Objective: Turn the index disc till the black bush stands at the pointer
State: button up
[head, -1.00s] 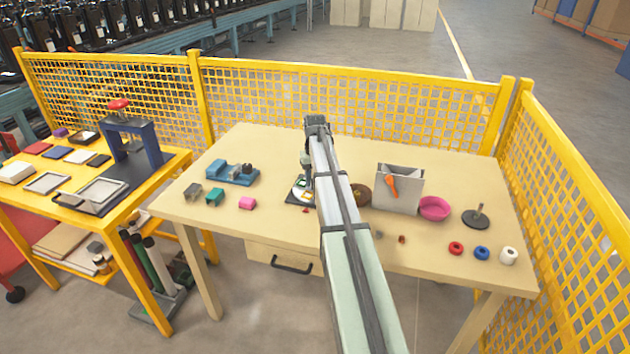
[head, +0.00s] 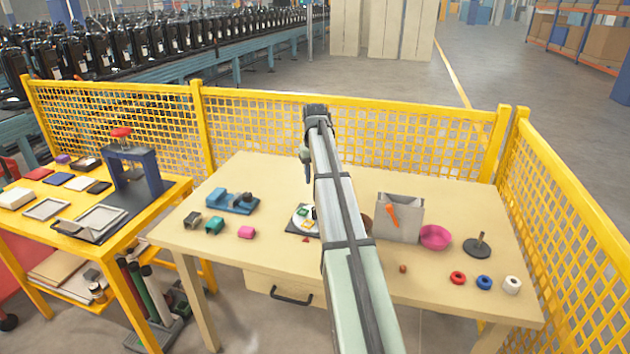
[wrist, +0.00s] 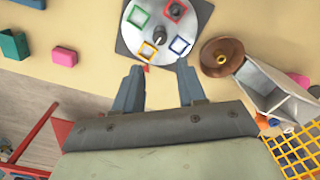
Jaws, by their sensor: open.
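The index disc (wrist: 165,22) is a white round plate on a dark square base, with green, red, blue and yellow square frames and a dark knob (wrist: 159,34) at its centre. A small dark piece (wrist: 176,9) sits in the red frame; I cannot tell surely whether it is the black bush. In the head view the disc (head: 298,222) is partly behind my arm. A red pointer (head: 305,240) lies at its front edge, and a bit of red shows between my fingers in the wrist view. My gripper (wrist: 159,70) is open and empty, above the disc's front side.
A brown round dish (wrist: 210,62) and a grey bin (head: 410,220) stand right of the disc. A pink bowl (head: 435,237) and a spindle stand (head: 478,247) are farther right. A blue fixture (head: 232,202) and small blocks lie left. Yellow mesh fencing (head: 350,130) bounds the back.

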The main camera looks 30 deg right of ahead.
jog(key=shift+c, duration=0.4)
jog(key=shift+d, duration=0.2)
jog(key=shift+c, duration=0.7)
jog(key=shift+m, duration=0.3)
jog(key=s+d, duration=0.2)
jog(key=d, duration=0.1)
jog(key=s+d+f, duration=0.1)
jog(key=shift+d, duration=0.15)
jog(key=c, duration=0.4)
jog(key=shift+m, duration=0.4)
jog(key=s, duration=0.2)
jog(key=s+d+f, duration=0.1)
jog(key=s, duration=0.1)
jog(key=s+d+f, duration=0.1)
jog(key=s, duration=0.1)
jog(key=shift+s, duration=0.2)
grip_shut()
jog(key=s+a+f+n+t+y, duration=0.2)
jog(key=a+n, duration=0.3)
jog(key=n, duration=0.5)
jog(key=shift+s+a+t, duration=0.25)
jog(key=shift+s+t, duration=0.5)
jog(key=shift+t, duration=0.15)
